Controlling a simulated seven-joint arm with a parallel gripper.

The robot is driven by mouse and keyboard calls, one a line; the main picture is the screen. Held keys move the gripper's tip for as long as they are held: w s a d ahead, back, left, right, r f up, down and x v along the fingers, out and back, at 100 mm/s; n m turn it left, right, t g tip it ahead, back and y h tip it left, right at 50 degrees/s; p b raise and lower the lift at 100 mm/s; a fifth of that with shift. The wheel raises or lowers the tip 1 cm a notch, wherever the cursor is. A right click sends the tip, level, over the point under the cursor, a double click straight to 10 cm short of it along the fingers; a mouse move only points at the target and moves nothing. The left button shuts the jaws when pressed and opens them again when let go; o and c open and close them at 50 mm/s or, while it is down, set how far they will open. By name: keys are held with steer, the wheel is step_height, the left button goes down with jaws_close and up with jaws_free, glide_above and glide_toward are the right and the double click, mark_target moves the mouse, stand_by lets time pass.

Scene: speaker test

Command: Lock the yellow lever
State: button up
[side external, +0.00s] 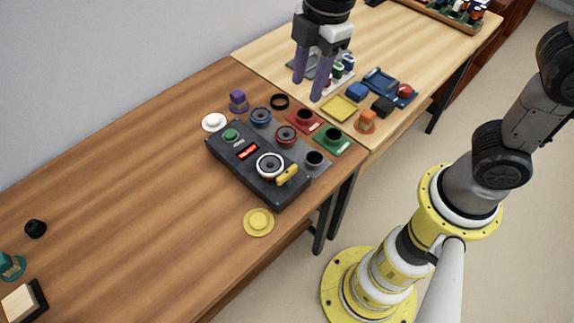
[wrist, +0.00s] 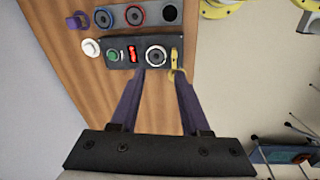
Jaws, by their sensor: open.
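The yellow lever (side external: 287,175) sits at the right end of a dark control box (side external: 226,157), beside a round white-rimmed dial (side external: 270,166). It angles up and to the right in the side view. In the wrist view the lever (wrist: 174,58) stands just beyond the right fingertip, whose tip partly overlaps its lower end in the picture. My gripper (side external: 308,90) is open and empty, with purple fingers pointing down. It hangs well above the tables, behind the box in the side view. The fingers also show in the wrist view (wrist: 159,73).
The box carries a green button (side external: 231,134) and a red display (side external: 249,152). Blue and red ringed speakers (side external: 285,134) stand behind it. A white disc (side external: 214,122) and a yellow disc (side external: 258,222) lie beside it. The left brown tabletop (side external: 130,190) is mostly clear.

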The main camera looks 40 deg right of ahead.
steer(key=n+g, duration=0.1)
steer(key=n, duration=0.1)
glide_above(287, 172)
step_height(287, 172, down, 5)
steer(key=shift+h, duration=0.3)
step_height(287, 172, down, 14)
steer(key=shift+f, duration=0.1)
jaws_close()
